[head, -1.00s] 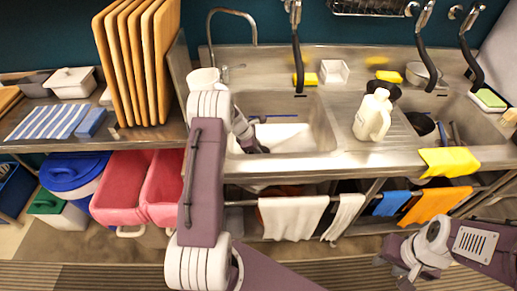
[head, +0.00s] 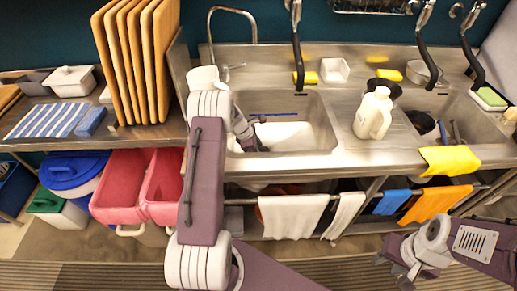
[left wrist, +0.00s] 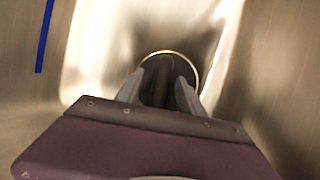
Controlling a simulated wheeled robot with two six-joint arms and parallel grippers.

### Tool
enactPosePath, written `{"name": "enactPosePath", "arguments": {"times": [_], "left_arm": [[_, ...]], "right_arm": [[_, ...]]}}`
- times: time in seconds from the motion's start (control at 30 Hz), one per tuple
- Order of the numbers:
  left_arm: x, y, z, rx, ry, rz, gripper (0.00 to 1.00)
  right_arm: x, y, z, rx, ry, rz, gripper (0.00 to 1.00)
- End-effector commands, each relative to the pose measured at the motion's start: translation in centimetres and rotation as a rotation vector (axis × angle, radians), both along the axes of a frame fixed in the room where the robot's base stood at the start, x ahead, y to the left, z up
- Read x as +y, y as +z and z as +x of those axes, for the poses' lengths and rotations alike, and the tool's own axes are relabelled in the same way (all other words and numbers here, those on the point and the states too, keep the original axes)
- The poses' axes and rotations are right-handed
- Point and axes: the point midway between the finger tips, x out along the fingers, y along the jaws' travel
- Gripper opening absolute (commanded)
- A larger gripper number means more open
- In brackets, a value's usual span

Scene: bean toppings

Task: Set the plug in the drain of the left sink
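The left sink (head: 325,125) is a steel basin in the middle of the head view. My left gripper (head: 258,148) reaches down into its left part. In the left wrist view, the two grey fingertips of my left gripper (left wrist: 160,76) stand apart in front of a bright round drain rim (left wrist: 197,72). A dark shape fills the space between the fingers inside that ring; I cannot tell whether it is the plug or the dark drain opening. The lower part of the ring is hidden by the gripper. My right gripper (head: 396,272) is empty, low at the right, fingers apart.
A white board or dish (head: 290,135) lies in the left sink, with a blue strip (left wrist: 44,38) near the gripper. The faucet (head: 233,14) and a hanging black hose (head: 298,55) stand behind. A white jug (head: 373,115) is on the drainboard. Cutting boards (head: 135,60) stand at the left.

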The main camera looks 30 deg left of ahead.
Motion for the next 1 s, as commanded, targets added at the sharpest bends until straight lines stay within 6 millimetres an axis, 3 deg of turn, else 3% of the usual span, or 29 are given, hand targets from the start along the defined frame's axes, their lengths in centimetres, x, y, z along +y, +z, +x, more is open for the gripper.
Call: {"name": "enactPosePath", "arguments": {"times": [0.13, 0.3, 0.5, 1.0], "left_arm": [[0.3, 1.3, -0.4, -0.001, 0.001, 0.0, 0.45], [1.2, 4.9, -1.8, -0.003, 0.002, 0.001, 0.45], [1.9, 7.7, -3.1, -0.001, 0.001, 0.0, 0.45], [2.0, 8.2, -3.3, 0.0, 0.0, 0.0, 0.45]], "right_arm": [[0.0, 0.2, 0.0, 0.0, 0.0, 0.0, 0.36], [0.0, 0.6, 0.0, 0.0, 0.0, 0.0, 0.36], [0.0, 0.9, 0.0, 0.0, 0.0, 0.0, 0.36], [0.0, 0.9, 0.0, 0.0, 0.0, 0.0, 0.36]]}}
